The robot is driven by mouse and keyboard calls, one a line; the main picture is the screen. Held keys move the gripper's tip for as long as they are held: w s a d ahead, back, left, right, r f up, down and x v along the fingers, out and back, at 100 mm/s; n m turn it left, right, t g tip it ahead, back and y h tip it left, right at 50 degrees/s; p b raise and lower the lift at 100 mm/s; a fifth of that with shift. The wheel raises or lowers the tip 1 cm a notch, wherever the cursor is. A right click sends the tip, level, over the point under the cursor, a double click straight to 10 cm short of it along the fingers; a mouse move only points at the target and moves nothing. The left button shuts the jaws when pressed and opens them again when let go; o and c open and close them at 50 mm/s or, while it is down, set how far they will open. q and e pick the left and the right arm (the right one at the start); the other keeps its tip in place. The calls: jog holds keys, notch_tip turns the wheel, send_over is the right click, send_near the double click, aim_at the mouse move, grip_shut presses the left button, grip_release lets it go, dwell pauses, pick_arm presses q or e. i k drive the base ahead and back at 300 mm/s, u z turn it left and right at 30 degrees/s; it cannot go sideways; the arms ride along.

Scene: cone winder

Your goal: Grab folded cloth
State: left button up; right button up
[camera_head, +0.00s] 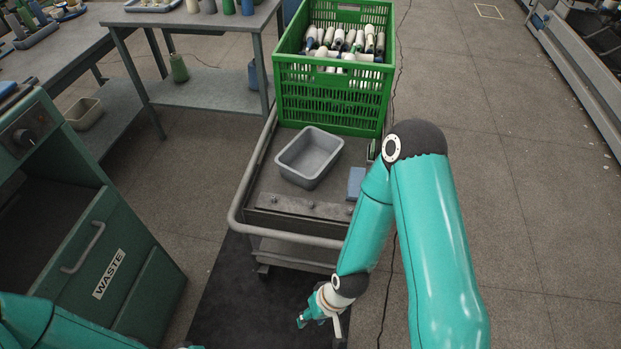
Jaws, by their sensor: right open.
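A small blue folded cloth (355,184) lies on the cart (262,190), right of the grey tub and partly behind my right arm. It is small in the picture, and its folds cannot be made out. My right gripper (320,322) hangs low in front of the cart's near end, over the dark floor mat. It is open, with nothing seen between its fingers, and it is well apart from the cloth. My left arm shows only at the lower left corner; its gripper is out of view.
An empty grey tub (310,158) stands on the cart. Behind it is a green crate (333,101) of yarn cones. The cart's handle rail (290,238) crosses its near end. A green waste cabinet (128,262) stands left. The right floor is open.

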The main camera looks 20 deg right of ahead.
aim_at(356, 173)
jog(key=z, duration=0.2)
jog(key=i, duration=0.2)
jog(key=u, duration=1.9)
jog(key=k, duration=1.65)
jog(key=z, duration=0.95)
jog(key=i, duration=0.75)
jog(key=z, duration=0.25)
